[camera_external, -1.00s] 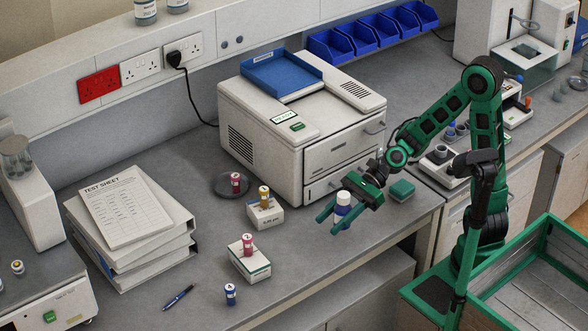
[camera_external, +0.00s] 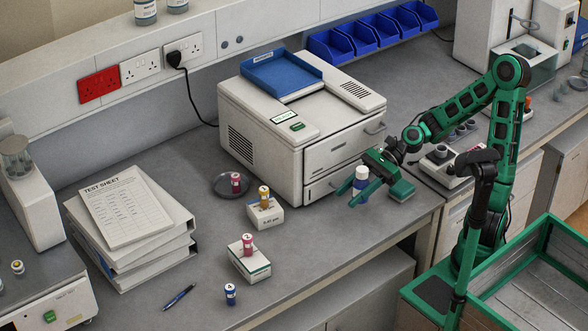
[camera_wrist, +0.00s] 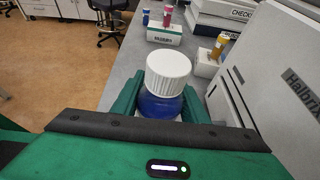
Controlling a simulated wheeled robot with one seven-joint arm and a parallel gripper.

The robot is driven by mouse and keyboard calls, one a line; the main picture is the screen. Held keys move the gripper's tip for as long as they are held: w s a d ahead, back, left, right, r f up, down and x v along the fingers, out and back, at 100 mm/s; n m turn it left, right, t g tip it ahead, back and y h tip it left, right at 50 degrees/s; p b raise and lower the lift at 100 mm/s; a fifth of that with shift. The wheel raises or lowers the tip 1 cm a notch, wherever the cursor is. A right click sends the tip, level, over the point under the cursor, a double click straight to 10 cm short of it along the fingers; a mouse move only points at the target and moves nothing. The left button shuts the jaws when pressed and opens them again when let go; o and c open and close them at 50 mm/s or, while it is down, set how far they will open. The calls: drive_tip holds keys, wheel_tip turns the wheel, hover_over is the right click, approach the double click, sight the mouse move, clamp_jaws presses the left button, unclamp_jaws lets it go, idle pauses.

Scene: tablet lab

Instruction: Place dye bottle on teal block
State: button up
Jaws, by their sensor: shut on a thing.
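The dye bottle (camera_external: 361,184), with a white cap and blue body, is upright between the fingers of my gripper (camera_external: 351,192). In the wrist view the bottle (camera_wrist: 164,100) sits between the two green fingers, cap towards the camera. My gripper is shut on it, in front of the white machine's right side. The teal block (camera_external: 403,191) lies on the bench just right of the bottle, partly covered by my gripper in the external view. It cannot be made out in the wrist view. Whether the bottle's base clears the bench is hard to tell.
The white machine (camera_external: 255,145) stands close behind my gripper. Small boxes with vials (camera_external: 265,215) (camera_external: 250,264) stand to the left, with a blue vial (camera_external: 230,294) and a pen (camera_external: 179,297). The bench's front edge is near; bare bench lies in front of the gripper.

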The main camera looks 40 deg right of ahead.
drive_tip(key=w+r+v, duration=0.1)
drive_tip(key=w+v, duration=0.1)
drive_tip(key=v, duration=0.7)
wheel_tip(320, 180, up, 6)
drive_tip(key=m+t, duration=0.2)
hover_over(393, 189)
wheel_tip(393, 189, down, 13)
drive_tip(key=shift+w+f, duration=0.1)
drive_tip(key=shift+f, duration=0.1)
drive_tip(key=o, duration=1.2)
drive_tip(key=v, duration=1.2)
drive_tip(key=shift+r, duration=0.1)
drive_tip(key=shift+a, duration=0.1)
